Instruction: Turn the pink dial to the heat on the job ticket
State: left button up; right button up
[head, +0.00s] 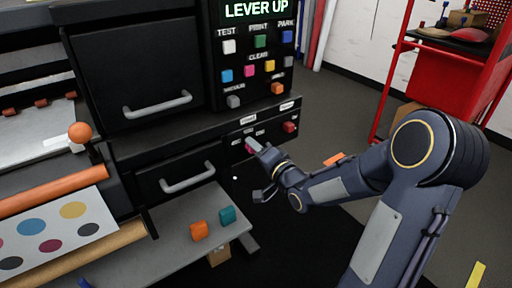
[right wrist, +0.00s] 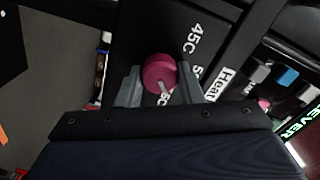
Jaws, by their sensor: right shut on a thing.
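The pink dial (right wrist: 160,71) sits on the dark panel in the right wrist view, between the two fingers of my right gripper (right wrist: 158,86). The gripper is shut on it. A pale mark shows on the dial's lower edge. Printed beside it are "45C" and other figures partly hidden by the dial and a finger. A white "Heat" label (right wrist: 222,85) is on the panel. In the head view the dial (head: 248,147) is mostly covered by my right gripper (head: 253,145). I cannot make out a job ticket. My left gripper is not in view.
Above the dial is a button panel (head: 257,70) with a screen reading "LEVER UP". A red knob (head: 290,127) is on the same strip to the right. Drawers with grey handles (head: 187,177) stand left.

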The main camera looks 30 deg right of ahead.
jog(key=shift+m, duration=0.9)
jog(key=o, duration=1)
jog(key=shift+c, duration=0.2)
jog(key=shift+s+p, duration=0.1)
jog(key=shift+p, duration=0.2)
jog(key=s+p, duration=0.1)
jog(key=s, duration=0.6)
jog(key=shift+s+d, duration=0.3)
